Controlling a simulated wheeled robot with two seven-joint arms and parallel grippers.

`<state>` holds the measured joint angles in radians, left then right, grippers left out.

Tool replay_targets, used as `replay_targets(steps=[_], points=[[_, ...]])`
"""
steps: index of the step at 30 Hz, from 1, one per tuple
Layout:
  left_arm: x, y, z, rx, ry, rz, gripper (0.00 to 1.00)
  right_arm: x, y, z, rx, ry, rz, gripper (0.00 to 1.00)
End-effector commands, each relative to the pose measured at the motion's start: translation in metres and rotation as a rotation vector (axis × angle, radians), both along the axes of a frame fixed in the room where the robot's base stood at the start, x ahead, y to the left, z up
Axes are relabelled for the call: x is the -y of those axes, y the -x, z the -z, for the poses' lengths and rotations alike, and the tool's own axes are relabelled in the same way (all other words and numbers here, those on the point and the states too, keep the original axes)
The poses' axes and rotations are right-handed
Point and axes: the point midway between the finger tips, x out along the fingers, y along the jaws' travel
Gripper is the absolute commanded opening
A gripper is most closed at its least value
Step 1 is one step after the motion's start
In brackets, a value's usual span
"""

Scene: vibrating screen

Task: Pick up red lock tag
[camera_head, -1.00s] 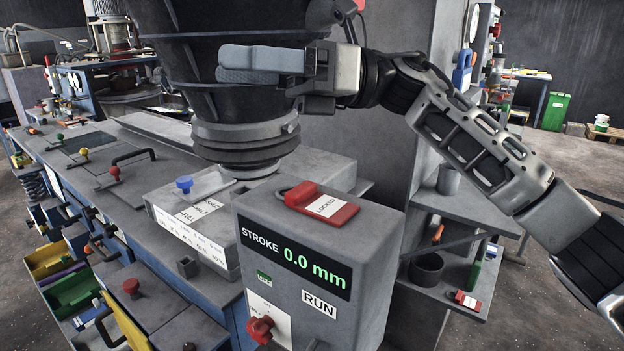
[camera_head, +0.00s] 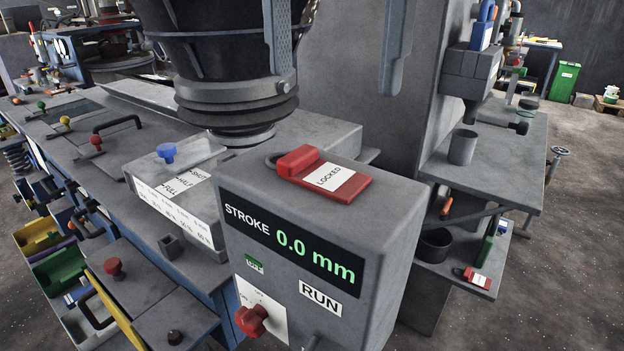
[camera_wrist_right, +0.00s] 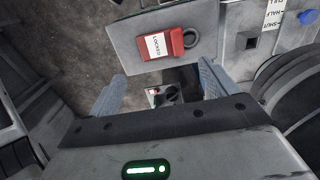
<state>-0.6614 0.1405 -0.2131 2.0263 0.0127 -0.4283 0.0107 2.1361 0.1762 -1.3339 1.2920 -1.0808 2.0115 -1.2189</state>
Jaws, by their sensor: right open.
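The red lock tag (camera_head: 325,178) lies flat on top of the grey control box (camera_head: 300,255). It has a raised red block at one end and a white "LOCKED" label. In the right wrist view the tag (camera_wrist_right: 175,42) shows beyond the fingertips, roughly between them in width. My right gripper (camera_head: 337,88) is open and empty, its two fingers pointing down from the top edge, above the tag and apart from it. It also shows in the wrist view (camera_wrist_right: 163,72). My left gripper is in no frame.
The black ribbed hopper (camera_head: 235,70) stands close left of the right gripper. A grey column (camera_head: 405,110) rises behind. A second small red-and-white tag (camera_head: 477,278) lies on the lower right shelf. A red knob (camera_head: 252,320) sticks out of the box front.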

Motion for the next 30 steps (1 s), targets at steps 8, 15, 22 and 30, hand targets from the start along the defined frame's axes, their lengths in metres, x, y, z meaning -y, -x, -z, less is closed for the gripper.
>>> replay_targets(steps=[8, 15, 22, 30], points=[[0.001, 0.001, 0.003, 0.002, -0.001, 0.008, 0.00, 0.000, 0.000, 0.035, 0.000, -0.003, 0.000, 0.85], [0.001, 0.001, 0.001, 0.004, -0.001, 0.010, 0.00, -0.002, 0.002, 0.060, -0.001, -0.001, 0.001, 0.85], [0.001, 0.000, 0.000, 0.007, -0.001, 0.011, 0.00, -0.003, 0.002, 0.086, 0.000, -0.004, 0.002, 0.85], [0.001, -0.002, -0.001, 0.013, -0.002, 0.011, 0.00, -0.003, 0.002, 0.088, 0.001, -0.004, 0.002, 0.77]])
